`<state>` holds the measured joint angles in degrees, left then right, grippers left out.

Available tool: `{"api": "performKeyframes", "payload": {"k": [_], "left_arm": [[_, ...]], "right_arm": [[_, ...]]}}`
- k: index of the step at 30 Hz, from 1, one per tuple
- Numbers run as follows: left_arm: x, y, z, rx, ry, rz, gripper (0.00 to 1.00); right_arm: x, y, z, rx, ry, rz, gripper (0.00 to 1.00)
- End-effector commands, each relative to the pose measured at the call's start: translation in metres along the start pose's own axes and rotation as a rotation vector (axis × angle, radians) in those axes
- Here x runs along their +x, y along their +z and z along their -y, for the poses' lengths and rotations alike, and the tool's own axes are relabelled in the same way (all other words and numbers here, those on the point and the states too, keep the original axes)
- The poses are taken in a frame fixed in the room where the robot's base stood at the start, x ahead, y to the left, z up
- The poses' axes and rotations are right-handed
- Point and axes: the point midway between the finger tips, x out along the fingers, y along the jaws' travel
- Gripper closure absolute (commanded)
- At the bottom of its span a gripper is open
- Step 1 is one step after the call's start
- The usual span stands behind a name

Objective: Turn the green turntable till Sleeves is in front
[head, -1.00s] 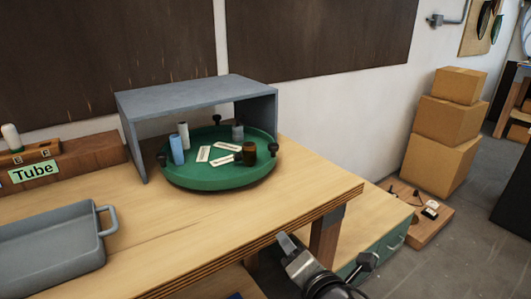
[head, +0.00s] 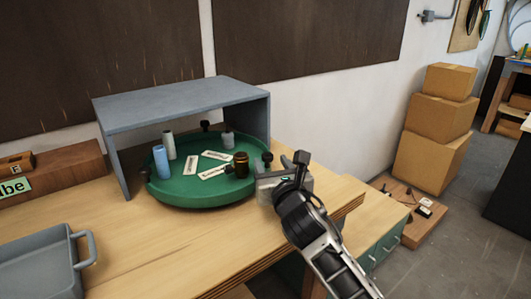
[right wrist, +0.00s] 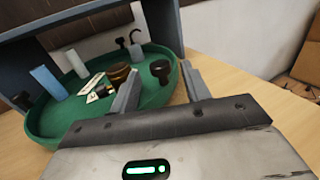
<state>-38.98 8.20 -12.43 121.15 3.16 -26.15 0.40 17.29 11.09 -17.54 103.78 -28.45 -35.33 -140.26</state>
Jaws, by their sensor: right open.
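The green turntable (head: 190,197) sits on the workbench, partly under a grey shelf. It carries a blue cylinder (head: 162,162), a pale cylinder (head: 169,145), a grey cylinder (head: 228,140), a dark brown jar (head: 241,165) and several white label cards (head: 216,155) too small to read. Black knobs stand around its rim, one of them (head: 267,158) at the right near my right gripper (head: 280,168). That gripper is open at the turntable's right edge. In the right wrist view, this knob (right wrist: 160,70) shows beyond and between the open fingers (right wrist: 162,90), not gripped. My left gripper is out of view.
The grey shelf (head: 180,100) covers the back of the turntable, with a side panel at each end. A grey tray (head: 40,265) and a wooden block with a label (head: 60,170) are at the left. The bench front is clear. Cardboard boxes (head: 432,130) stand at the right.

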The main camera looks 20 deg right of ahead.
Motion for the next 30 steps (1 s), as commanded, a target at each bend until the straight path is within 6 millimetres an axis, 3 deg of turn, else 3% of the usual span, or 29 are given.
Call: {"api": "performKeyframes", "payload": {"k": [3, 9, 22, 27, 30], "left_arm": [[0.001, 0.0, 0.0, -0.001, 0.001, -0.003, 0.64], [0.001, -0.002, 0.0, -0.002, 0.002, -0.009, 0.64], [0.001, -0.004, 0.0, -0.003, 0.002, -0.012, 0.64], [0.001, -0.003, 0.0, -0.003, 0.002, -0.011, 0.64], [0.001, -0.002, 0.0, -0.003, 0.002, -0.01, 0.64]], "right_arm": [[0.025, 0.0, 0.0, 0.003, -0.001, 0.0, 0.53], [0.052, 0.0, 0.0, 0.002, 0.0, 0.0, 0.53], [0.06, 0.0, 0.0, 0.002, 0.001, -0.001, 0.53], [0.06, 0.0, 0.0, 0.001, 0.001, -0.001, 1.0], [0.06, 0.0, 0.0, 0.001, 0.001, -0.001, 1.0]]}}
